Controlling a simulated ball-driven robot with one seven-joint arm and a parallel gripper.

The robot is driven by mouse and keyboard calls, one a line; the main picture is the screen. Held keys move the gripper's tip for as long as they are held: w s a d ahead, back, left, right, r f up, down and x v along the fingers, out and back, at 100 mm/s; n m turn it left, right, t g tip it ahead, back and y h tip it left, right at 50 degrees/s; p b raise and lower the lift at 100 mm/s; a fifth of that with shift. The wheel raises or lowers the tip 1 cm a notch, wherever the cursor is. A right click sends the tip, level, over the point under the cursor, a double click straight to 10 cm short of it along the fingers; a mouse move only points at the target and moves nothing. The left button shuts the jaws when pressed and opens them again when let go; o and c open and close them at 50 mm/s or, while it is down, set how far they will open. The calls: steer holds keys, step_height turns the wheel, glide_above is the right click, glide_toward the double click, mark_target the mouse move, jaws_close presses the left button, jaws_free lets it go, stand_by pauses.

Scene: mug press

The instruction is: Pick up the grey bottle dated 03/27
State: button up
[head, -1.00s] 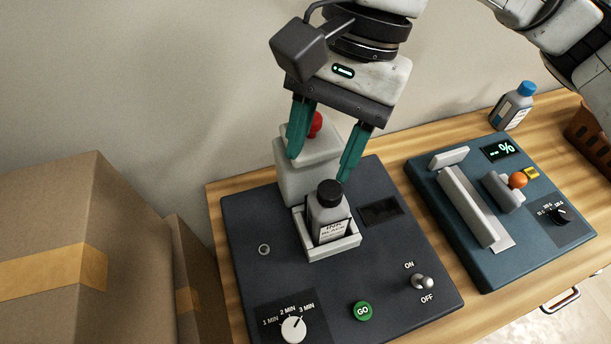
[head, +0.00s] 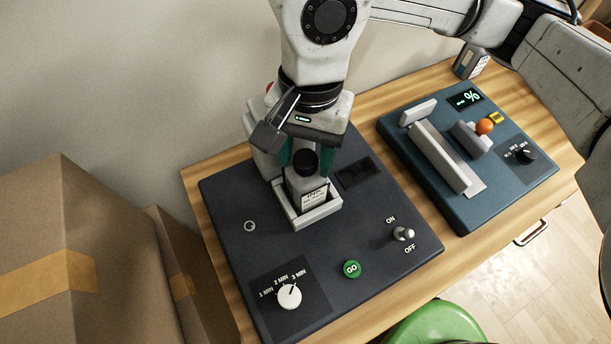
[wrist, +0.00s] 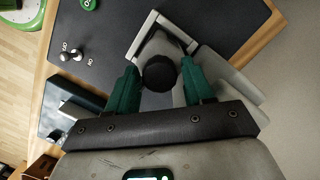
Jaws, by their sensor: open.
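A grey bottle with a black cap and a white label (head: 311,194) stands in the pale square holder (head: 318,217) on the dark machine. Part of the label reads as ink; no date on it is legible. My gripper (head: 306,160) is at the bottle with its green fingers open, behind and beside the cap. In the wrist view the black cap (wrist: 159,73) lies between the two open fingers, with a gap to each. Another grey bottle (head: 470,62) stands at the back right, its top hidden by my arm.
The dark machine has a timer knob (head: 289,295), a green GO button (head: 352,268) and an ON/OFF switch (head: 403,234). A blue-grey machine (head: 450,165) stands to the right. Cardboard boxes (head: 80,260) stand at left; a green round seat (head: 440,325) is at the front.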

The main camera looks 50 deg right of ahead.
steer(key=shift+a+f, duration=0.1)
steer(key=shift+f, duration=0.5)
steer(key=shift+c, duration=0.5)
jaws_close()
